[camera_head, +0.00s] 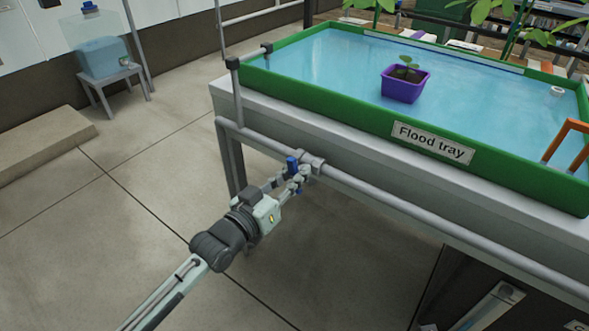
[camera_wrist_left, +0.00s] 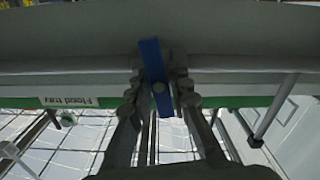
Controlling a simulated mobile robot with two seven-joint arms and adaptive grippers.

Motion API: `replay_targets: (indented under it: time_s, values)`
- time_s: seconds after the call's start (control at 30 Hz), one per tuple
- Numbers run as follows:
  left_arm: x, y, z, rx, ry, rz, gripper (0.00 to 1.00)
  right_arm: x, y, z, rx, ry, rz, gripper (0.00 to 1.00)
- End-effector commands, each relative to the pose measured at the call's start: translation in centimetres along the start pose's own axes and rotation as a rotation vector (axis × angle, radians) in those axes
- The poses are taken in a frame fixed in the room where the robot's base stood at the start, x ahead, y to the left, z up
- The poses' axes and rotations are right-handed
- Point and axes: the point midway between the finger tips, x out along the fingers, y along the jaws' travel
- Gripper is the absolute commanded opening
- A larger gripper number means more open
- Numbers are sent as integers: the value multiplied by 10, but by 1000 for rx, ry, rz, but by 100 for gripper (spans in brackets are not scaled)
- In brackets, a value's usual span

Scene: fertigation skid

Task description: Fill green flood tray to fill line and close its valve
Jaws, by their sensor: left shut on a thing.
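The green flood tray (camera_head: 330,98), labelled "Flood tray", sits on a grey stand and holds a broad sheet of blue water (camera_head: 330,65). A pale strip with a dark line (camera_head: 440,43) runs along its far inner wall; I cannot read the level against it. A grey pipe runs along the stand's front with a valve (camera_head: 312,163) in it. My left gripper (camera_head: 297,181) is shut on the valve's blue handle (camera_head: 291,164). In the left wrist view the handle (camera_wrist_left: 153,62) stands crosswise to the pipe between the fingers. My right gripper is out of view.
A purple pot (camera_head: 404,86) with a seedling stands in the water. An orange bar (camera_head: 566,138) is at the tray's right. A blue container (camera_head: 103,58) stands on a small stool at the back left.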

Motion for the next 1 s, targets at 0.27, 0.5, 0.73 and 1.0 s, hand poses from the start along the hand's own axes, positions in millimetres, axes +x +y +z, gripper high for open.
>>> replay_targets:
  time_s: [0.27, 0.5, 0.73, 1.0]
  values:
    - [0, 0, -1, 155, -1, 0, 0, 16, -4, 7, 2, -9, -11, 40]
    - [0, 1, 0, 216, 1, 0, 0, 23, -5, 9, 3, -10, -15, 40]
    - [0, 1, 0, 227, 1, 0, 0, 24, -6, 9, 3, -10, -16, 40]
    - [0, 1, 0, 226, 1, 0, 25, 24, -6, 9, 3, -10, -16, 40]
